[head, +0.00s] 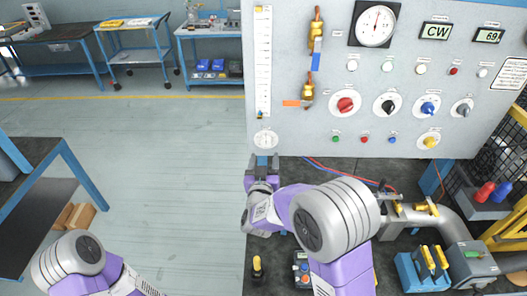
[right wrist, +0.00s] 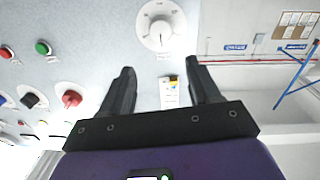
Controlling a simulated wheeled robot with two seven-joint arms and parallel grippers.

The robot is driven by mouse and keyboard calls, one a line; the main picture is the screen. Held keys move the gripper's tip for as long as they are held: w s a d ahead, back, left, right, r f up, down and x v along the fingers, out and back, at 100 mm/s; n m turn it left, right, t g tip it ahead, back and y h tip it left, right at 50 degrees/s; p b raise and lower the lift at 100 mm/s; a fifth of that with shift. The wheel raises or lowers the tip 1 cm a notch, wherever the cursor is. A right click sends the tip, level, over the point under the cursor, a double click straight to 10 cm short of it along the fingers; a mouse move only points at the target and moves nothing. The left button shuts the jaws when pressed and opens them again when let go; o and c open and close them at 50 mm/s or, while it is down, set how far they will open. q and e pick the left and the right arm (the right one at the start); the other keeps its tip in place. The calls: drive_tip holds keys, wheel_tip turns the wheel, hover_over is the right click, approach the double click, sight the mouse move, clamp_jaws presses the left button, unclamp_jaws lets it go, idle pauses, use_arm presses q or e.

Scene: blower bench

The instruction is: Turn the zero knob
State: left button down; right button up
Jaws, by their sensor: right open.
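The zero knob, a small white round dial (head: 265,138), sits at the lower left of the grey panel, below the tall white scale. In the right wrist view the white knob (right wrist: 160,30) is upright-faced with a pale raised bar, just beyond my fingertips. My right gripper (head: 263,160) is just below the knob in the head view. In the right wrist view my right gripper (right wrist: 158,66) is open, its two dark fingers apart with nothing between them; contact with the knob is not visible. My left arm shows at the lower left, but its gripper is out of view.
The panel (head: 300,135) carries red (head: 345,104), black (head: 390,106) and blue (head: 430,106) knobs, several buttons and a round gauge (head: 375,25). The scale (head: 263,60) stands above the zero knob. Pipework (head: 410,212) lies at the lower right.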

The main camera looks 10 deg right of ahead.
sight(266, 144)
use_arm(q)
drive_tip(key=shift+w+f+b, duration=0.3)
drive_tip(key=shift+w+f, duration=0.05)
drive_tip(key=shift+f, duration=0.4)
use_arm(e)
drive_tip(key=shift+f+x, duration=0.35)
drive_tip(key=shift+x, duration=1.05)
drive_tip(key=shift+f+x, duration=0.3)
drive_tip(key=shift+x, duration=1.05)
drive_tip(key=shift+f+x, duration=0.35)
drive_tip(key=shift+x, duration=1.05)
drive_tip(key=shift+a, duration=0.1)
